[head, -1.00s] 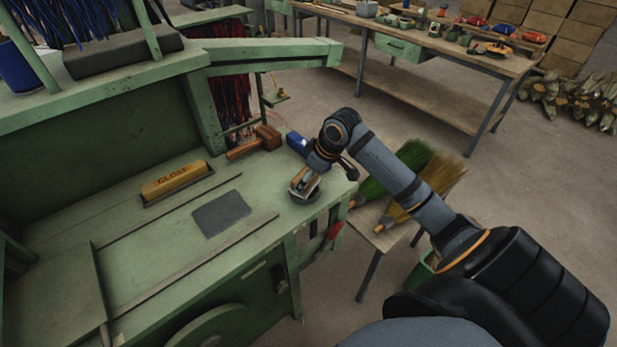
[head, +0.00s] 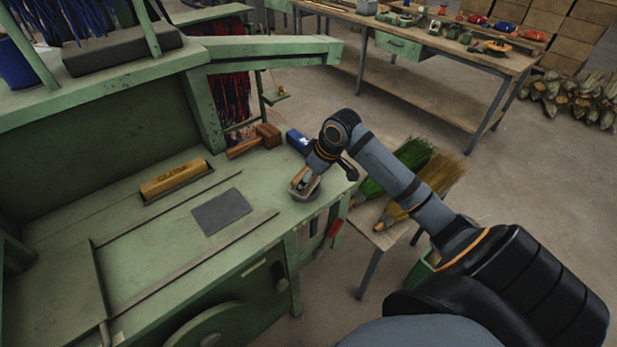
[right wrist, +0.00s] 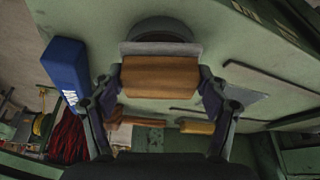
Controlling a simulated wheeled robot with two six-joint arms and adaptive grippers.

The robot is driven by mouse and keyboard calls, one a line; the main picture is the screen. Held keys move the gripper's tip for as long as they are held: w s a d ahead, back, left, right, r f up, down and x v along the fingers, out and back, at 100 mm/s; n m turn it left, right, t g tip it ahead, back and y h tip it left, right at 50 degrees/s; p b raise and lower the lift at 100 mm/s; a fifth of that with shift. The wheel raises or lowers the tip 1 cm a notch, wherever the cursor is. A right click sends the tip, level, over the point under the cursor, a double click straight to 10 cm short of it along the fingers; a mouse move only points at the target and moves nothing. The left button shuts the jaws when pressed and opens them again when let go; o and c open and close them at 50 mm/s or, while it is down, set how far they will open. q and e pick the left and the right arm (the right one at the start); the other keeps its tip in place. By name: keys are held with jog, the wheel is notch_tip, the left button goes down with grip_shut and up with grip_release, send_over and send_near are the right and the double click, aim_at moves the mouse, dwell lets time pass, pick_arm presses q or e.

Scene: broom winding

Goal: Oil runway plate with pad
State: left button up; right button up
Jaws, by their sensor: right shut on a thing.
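The runway plate (head: 221,211) is a dark grey rectangle lying flat on the green bench top. My right gripper (head: 308,181) is at the bench's right end, shut on the wooden handle of the pad (right wrist: 160,77). The pad's grey lower part (right wrist: 160,48) is at a round dish (head: 305,194). The dish also shows behind the pad in the right wrist view (right wrist: 160,27). I cannot tell whether the pad touches its inside. The plate also shows in the right wrist view (right wrist: 246,91). My left gripper is not in view.
A yellow lettered block (head: 174,180) lies behind the plate. Thin rails (head: 195,265) run along the bench. The surface between dish and plate looks clear.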

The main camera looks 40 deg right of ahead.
jog(key=shift+f+p, duration=0.1)
jog(key=shift+p, duration=0.35)
dwell(1.5)
notch_tip(320, 180, up, 7)
jog(key=p, duration=0.8)
jog(key=shift+p, duration=0.3)
jog(key=shift+f+b, duration=0.4)
jog(key=shift+b, duration=0.2)
jog(key=shift+r, duration=0.1)
